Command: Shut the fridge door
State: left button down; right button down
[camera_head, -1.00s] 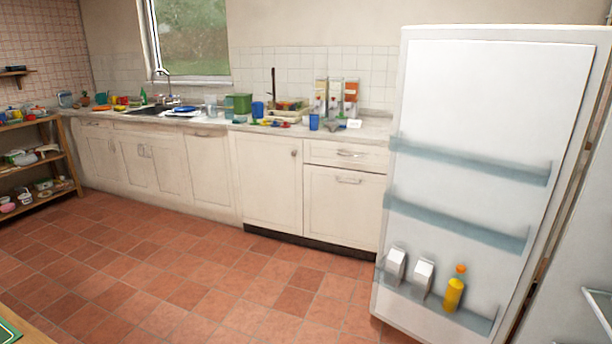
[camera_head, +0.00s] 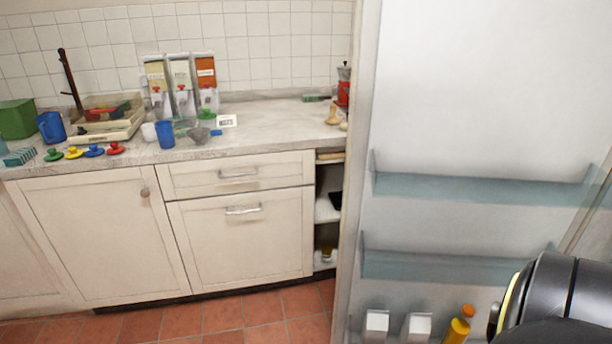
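The white fridge door (camera_head: 470,95) stands open at the right of the head view, its inner side facing me. It has two empty bluish shelves, the upper one (camera_head: 475,188) and one below it (camera_head: 440,266). Lower down it carries two white cartons, one on the left (camera_head: 376,325) and one beside it (camera_head: 416,327), and an orange-yellow bottle (camera_head: 458,326). A dark rounded part of my arm covers the lower right corner, in front of the door. Neither gripper's fingers show. The fridge body is out of view or hidden.
A counter (camera_head: 270,125) with cream cabinets (camera_head: 100,235) runs along the tiled wall to the left of the door. It holds a green box (camera_head: 16,118), a blue mug (camera_head: 51,127) and several small items. A strip of tiled floor (camera_head: 215,318) is clear below the cabinets.

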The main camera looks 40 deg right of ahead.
aim_at(479, 145)
jog(key=i, duration=1.45)
jog(key=z, duration=3.4)
jog(key=i, duration=0.5)
